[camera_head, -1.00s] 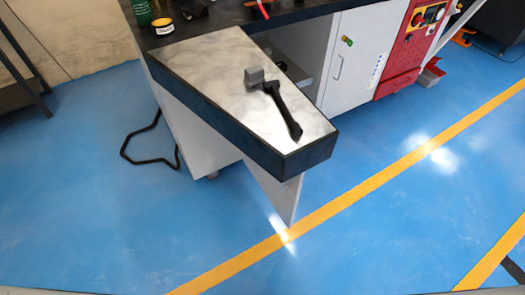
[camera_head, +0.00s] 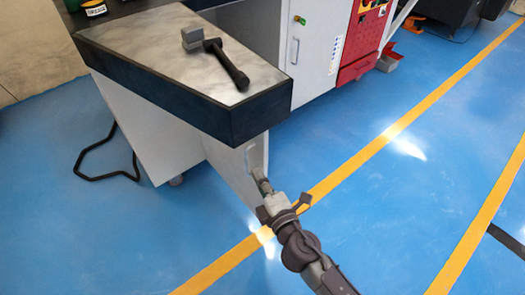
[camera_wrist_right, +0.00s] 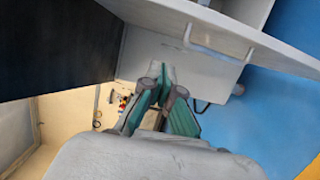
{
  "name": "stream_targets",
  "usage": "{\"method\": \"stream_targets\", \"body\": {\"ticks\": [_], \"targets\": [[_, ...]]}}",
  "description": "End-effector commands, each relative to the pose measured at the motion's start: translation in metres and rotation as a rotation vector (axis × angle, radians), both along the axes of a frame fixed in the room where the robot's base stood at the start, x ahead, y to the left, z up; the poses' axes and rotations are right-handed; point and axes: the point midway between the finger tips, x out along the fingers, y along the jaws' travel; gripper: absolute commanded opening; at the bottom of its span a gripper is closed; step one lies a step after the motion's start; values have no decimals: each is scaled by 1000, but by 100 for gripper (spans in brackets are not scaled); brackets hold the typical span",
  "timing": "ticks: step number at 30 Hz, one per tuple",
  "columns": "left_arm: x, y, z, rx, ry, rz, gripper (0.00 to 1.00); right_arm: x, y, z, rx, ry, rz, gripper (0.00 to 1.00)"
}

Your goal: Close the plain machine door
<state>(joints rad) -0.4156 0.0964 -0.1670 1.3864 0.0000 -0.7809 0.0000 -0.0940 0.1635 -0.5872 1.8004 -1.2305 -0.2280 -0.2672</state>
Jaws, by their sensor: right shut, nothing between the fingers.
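The plain machine door (camera_head: 228,168) is a light grey panel standing open below the front corner of the marble-topped bench. In the right wrist view the door (camera_wrist_right: 275,47) crosses the top right, with its bar handle (camera_wrist_right: 216,47) on the face. My right gripper (camera_head: 259,176) is at the door's outer part, close to the handle. In the right wrist view its green-sided fingers (camera_wrist_right: 161,72) are shut and empty, just below the handle in the picture. I cannot tell whether they touch the door. My left gripper is not in view.
A white cabinet (camera_head: 318,50) and red panel (camera_head: 362,40) stand behind. A black bent bar (camera_head: 105,160) is on the floor at left.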

Motion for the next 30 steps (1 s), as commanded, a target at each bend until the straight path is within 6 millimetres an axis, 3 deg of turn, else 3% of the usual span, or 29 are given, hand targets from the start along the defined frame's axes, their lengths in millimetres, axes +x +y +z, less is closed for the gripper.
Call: {"method": "stream_targets", "body": {"ticks": [5,16,21,30], "targets": [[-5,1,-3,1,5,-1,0,22,9,4,1,-4,-1,0],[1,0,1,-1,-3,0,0,94,38,2,3,-1,-1,0],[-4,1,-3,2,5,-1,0,107,14,1,1,1,-2,0],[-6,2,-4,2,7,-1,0,114,4,1,3,2,-1,0]]}}
